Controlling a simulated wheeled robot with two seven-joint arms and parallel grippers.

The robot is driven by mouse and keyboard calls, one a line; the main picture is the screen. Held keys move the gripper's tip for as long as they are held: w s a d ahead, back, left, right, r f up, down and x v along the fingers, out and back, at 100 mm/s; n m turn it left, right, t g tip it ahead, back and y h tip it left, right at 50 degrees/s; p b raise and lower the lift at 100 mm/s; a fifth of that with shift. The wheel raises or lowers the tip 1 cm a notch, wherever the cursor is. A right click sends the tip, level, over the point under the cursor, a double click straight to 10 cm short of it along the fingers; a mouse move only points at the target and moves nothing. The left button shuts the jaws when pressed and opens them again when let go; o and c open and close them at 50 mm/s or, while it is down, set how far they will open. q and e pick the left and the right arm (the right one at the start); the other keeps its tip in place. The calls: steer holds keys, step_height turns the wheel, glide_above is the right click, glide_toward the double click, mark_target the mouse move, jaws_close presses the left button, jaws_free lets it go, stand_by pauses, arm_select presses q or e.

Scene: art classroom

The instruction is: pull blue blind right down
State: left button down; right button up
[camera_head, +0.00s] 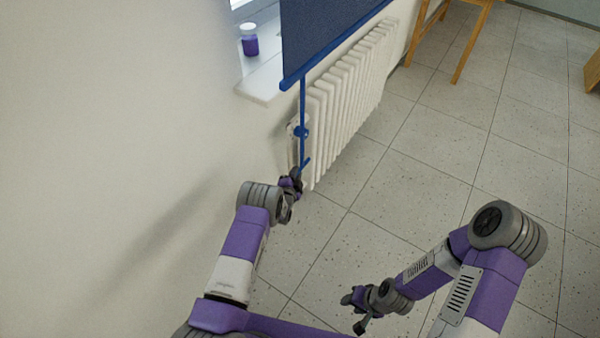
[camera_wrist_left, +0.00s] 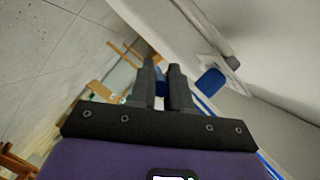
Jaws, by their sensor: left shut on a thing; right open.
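The blue blind (camera_head: 325,30) hangs in front of the window, its bottom bar (camera_head: 300,80) just above the radiator's near end. A blue pull strap (camera_head: 303,108) runs down from the bar, with a round blue knob (camera_head: 301,132) partway and a short crosspiece at its lower end. My left gripper (camera_head: 296,176) is at that lower end. In the left wrist view its two dark fingers (camera_wrist_left: 161,80) are close together with a blue piece (camera_wrist_left: 161,88) between them. My right gripper (camera_head: 357,309) is low over the floor, away from the blind, and holds nothing visible.
A white radiator (camera_head: 345,85) stands along the wall right behind the strap. The windowsill (camera_head: 262,82) holds a jar of purple paint (camera_head: 249,40). A wooden easel or stool (camera_head: 470,45) stands farther back. The tiled floor to the right is clear.

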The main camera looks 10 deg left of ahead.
arm_select(q)
steer(key=shift+s+d+f, duration=0.1)
steer(key=shift+d+f, duration=0.1)
steer(key=shift+f, duration=0.05)
steer(key=c, duration=1.1)
jaws_free()
steer(key=shift+a, duration=0.1)
steer(key=shift+s+r, duration=0.15)
steer(key=shift+s, duration=0.15)
steer(key=p+v, duration=0.3)
steer(key=v, duration=0.3)
steer(key=shift+s, duration=0.35)
